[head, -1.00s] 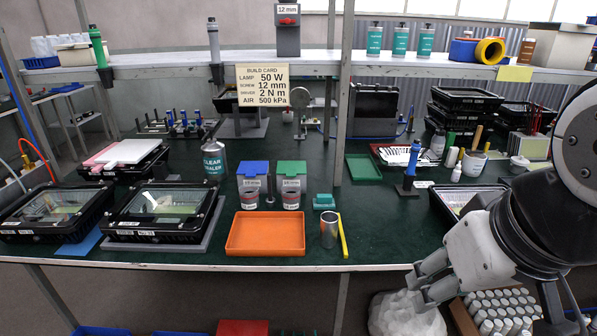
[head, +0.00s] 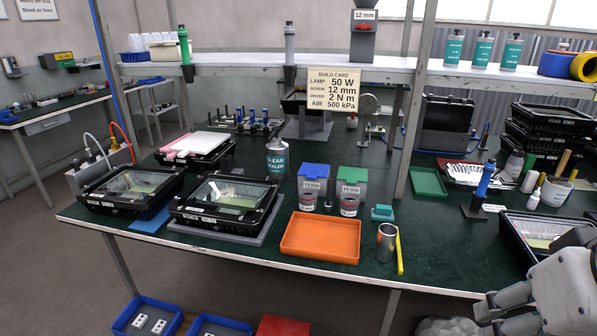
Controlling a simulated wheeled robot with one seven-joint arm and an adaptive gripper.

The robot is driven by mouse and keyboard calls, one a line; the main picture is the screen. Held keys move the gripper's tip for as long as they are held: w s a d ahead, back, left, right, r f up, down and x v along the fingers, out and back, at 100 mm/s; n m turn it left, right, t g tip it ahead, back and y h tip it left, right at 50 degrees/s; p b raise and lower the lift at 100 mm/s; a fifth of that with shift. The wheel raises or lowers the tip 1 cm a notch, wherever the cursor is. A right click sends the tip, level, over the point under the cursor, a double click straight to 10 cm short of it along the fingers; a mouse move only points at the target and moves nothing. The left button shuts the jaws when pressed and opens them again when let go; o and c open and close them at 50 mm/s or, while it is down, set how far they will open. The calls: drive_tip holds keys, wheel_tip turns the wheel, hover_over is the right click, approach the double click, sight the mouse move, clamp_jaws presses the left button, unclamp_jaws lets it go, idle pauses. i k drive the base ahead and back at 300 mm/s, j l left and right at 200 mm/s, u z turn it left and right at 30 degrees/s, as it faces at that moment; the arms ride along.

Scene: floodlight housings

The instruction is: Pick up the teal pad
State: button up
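The teal pad (head: 382,212) is a small teal block on the dark green bench top. It sits to the right of the green-lidded bin and just behind the metal cup. Nothing covers it in the head view. My gripper (head: 492,307) is at the lower right, in front of the bench's front edge. It is well to the right of the pad and apart from it. Its fingers are partly cut off and overlap, so I cannot tell how far open they are. I see nothing held in it.
An orange tray (head: 321,254), a metal cup (head: 387,241) and a yellow stick (head: 400,255) lie in front of the pad. A shelf post (head: 407,150) rises behind it. A blue screwdriver (head: 486,180) stands to the right. Bare bench top lies right of the stick.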

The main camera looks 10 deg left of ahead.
sight(381, 211)
drive_tip(key=i+j, duration=0.1)
drive_tip(key=i, duration=0.3)
drive_tip(key=i+j+z, duration=0.1)
drive_tip(key=i, duration=0.3)
drive_tip(key=i+j, duration=0.2)
drive_tip(key=i, duration=0.15)
drive_tip(key=z, duration=0.05)
